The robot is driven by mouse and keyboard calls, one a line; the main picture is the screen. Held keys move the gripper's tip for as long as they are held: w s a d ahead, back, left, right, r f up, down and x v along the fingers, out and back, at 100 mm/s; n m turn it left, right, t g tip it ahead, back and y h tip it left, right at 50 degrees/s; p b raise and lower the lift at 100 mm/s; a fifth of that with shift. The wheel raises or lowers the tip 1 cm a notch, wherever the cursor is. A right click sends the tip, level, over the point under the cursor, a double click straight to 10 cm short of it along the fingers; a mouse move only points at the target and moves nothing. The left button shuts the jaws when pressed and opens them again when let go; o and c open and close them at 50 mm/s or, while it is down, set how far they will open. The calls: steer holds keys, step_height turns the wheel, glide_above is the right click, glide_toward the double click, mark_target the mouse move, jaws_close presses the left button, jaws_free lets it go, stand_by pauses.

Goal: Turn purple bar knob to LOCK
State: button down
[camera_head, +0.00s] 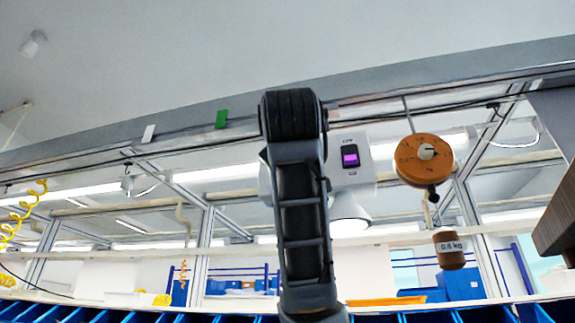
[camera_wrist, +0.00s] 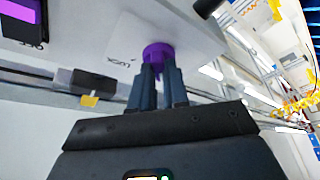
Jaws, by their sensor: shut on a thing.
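The purple bar knob (camera_wrist: 157,52) sits on a white panel (camera_wrist: 95,30) at the top middle of the wrist view. My gripper (camera_wrist: 158,72) has its two dark fingers shut on the knob's bar, which is partly hidden between them. In the head view my arm stands upright in front of the white housing (camera_head: 375,185) and hides the knob and gripper.
A purple rocker switch (camera_head: 350,157) in a dark frame is on the housing, right of my arm; it also shows in the wrist view (camera_wrist: 22,10). An orange round dial (camera_head: 410,170) and a brown weight (camera_head: 449,258) hang further right. Blue bins (camera_head: 215,319) line the bottom.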

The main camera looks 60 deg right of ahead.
steer(key=shift+f, duration=0.15)
steer(key=m+g+h, duration=0.1)
steer(key=m+g, duration=0.2)
steer(key=m, duration=0.5)
steer(key=m+g+h+b, duration=0.1)
steer(key=m+g, duration=0.3)
steer(key=m, duration=0.4)
steer(key=w+m+g+h, duration=0.1)
steer(key=m+g, duration=0.3)
steer(key=m, duration=0.5)
steer(key=shift+a+h+b, duration=0.25)
steer(key=shift+h+b, duration=0.15)
steer(key=shift+h, duration=0.1)
steer(key=shift+m, duration=0.3)
steer(key=c, duration=1.1)
jaws_free()
steer(key=shift+b+v, duration=1)
steer(key=shift+v, duration=2.85)
